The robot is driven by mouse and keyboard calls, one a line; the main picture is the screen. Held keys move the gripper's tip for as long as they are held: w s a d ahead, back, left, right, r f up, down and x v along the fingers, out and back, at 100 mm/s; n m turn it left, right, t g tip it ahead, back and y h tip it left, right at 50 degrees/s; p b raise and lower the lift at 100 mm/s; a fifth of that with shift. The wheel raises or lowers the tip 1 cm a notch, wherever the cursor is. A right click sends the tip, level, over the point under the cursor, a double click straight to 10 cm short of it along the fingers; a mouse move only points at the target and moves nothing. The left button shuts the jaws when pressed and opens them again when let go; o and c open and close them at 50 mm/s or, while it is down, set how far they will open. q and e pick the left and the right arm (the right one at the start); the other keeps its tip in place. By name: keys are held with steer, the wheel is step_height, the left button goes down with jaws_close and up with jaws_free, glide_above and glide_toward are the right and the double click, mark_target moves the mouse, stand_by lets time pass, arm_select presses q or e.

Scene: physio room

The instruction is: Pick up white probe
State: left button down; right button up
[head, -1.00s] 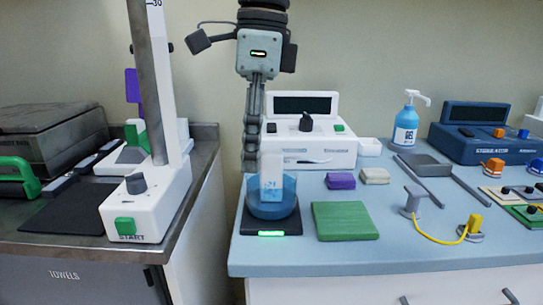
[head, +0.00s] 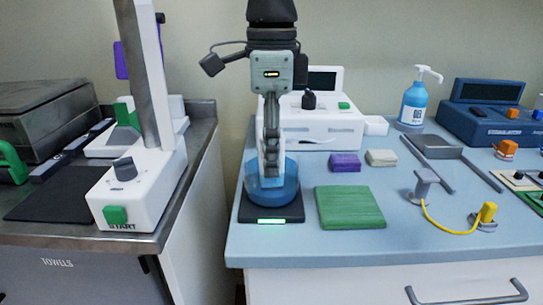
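My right gripper (head: 271,165) hangs down from the top with its fingers at a blue round holder (head: 288,190), in front of the white upright thing in it. That thing is now mostly hidden. The fingers are seen edge-on, so I cannot tell whether they are open or touch anything. The holder stands on a black base (head: 250,213) with a green light. I cannot tell for certain which thing is the white probe. My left gripper is not in view.
A white console (head: 325,130) stands behind the gripper. A green pad (head: 350,207), purple block (head: 345,162) and cream block (head: 381,158) lie to the right. A blue pump bottle (head: 414,103) stands farther back. A white post unit (head: 140,190) is left, across a gap.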

steer(key=c, duration=0.8)
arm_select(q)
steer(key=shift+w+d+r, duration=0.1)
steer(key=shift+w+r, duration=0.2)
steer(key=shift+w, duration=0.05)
